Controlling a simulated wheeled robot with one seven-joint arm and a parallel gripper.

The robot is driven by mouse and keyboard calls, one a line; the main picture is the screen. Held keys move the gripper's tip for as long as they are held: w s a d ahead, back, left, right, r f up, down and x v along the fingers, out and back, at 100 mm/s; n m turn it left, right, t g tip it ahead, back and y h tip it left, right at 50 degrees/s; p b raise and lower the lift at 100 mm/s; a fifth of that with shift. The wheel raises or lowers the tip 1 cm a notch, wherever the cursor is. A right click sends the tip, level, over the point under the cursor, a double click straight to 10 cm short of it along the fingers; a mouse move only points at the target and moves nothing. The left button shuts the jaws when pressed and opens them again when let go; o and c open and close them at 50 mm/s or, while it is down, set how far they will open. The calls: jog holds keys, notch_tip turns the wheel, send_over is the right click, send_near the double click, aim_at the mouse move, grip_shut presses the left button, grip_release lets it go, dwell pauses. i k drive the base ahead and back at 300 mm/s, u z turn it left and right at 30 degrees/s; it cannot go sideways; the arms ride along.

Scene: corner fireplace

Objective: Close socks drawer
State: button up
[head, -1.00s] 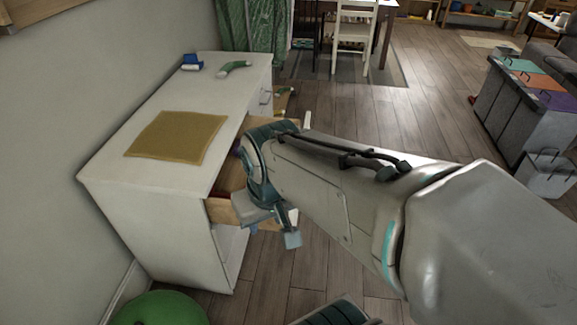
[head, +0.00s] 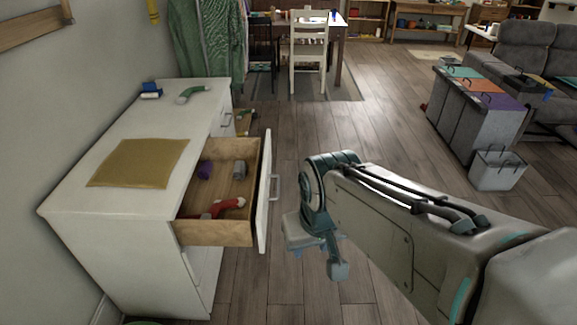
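The open drawer (head: 262,198) sticks out from the right side of a white dresser (head: 112,255). It has wooden sides, a white front and a metal handle (head: 274,174). Inside lie a red sock (head: 222,208) with a white part and dark rolled items, one purple-grey (head: 205,169) and one dark red (head: 240,170). My gripper (head: 322,262) is right of the drawer front, apart from it, over the floor. It points downward; one finger shows clearly, and the gap between the fingers is hard to make out. Nothing is seen held.
A mustard cloth (head: 138,163), a blue roll (head: 151,90) and a green sock (head: 192,94) lie on the dresser top. Small items (head: 243,121) show beyond the dresser's far corner. Grey bins (head: 462,118) and a basket (head: 497,168) stand at right. Wood floor between is clear.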

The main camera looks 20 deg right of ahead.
aim_at(233, 226)
jog(key=z, duration=0.65)
jog(key=i, duration=1.2)
jog(key=z, duration=1.05)
jog(key=k, duration=0.3)
jog(key=u, duration=2.3)
